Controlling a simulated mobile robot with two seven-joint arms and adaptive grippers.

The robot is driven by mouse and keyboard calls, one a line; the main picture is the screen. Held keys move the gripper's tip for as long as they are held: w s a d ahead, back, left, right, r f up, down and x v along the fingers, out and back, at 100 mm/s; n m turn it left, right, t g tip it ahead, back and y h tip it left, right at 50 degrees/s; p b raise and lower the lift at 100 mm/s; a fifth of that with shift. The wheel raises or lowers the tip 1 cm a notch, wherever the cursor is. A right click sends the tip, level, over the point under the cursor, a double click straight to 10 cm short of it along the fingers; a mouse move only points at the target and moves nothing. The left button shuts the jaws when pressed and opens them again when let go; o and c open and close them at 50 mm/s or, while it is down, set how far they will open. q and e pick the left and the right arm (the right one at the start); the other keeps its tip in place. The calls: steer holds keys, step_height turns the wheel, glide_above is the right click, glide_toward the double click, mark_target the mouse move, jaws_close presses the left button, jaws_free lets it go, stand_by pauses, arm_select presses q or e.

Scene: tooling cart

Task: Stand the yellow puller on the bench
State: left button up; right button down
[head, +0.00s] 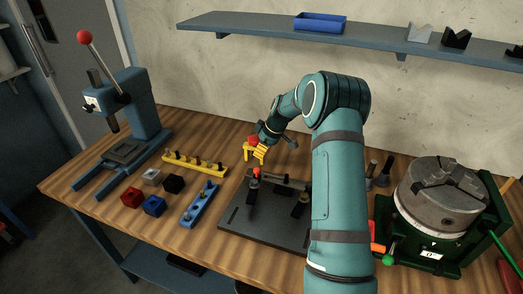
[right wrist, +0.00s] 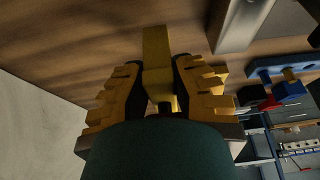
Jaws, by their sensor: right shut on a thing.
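The yellow puller (right wrist: 156,50) is between the fingers of my right gripper (right wrist: 178,75) in the right wrist view. My right gripper is shut on it, and its dark fingers have stepped yellow outer parts. The puller's long part reaches away from the palm, over the wood of the bench (right wrist: 70,60). In the head view my right gripper (head: 256,153) is over the back of the bench (head: 170,128), just right of the yellow peg rack. There the puller is hard to tell from the yellow finger parts. I cannot tell whether it touches the bench. My left gripper is out of view.
A yellow peg rack (head: 195,165), a blue rack (head: 200,205) and several small blocks (head: 153,205) lie left of my right arm. A dark plate (head: 262,228) carries clamps below the gripper. An arbor press (head: 140,105) stands left, a chuck fixture (head: 440,200) right.

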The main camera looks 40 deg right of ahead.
steer(key=shift+f+b, duration=0.3)
steer(key=shift+b, duration=0.05)
steer(key=c, duration=0.9)
jaws_free()
steer(key=shift+o, duration=0.2)
steer(key=v, duration=1.2)
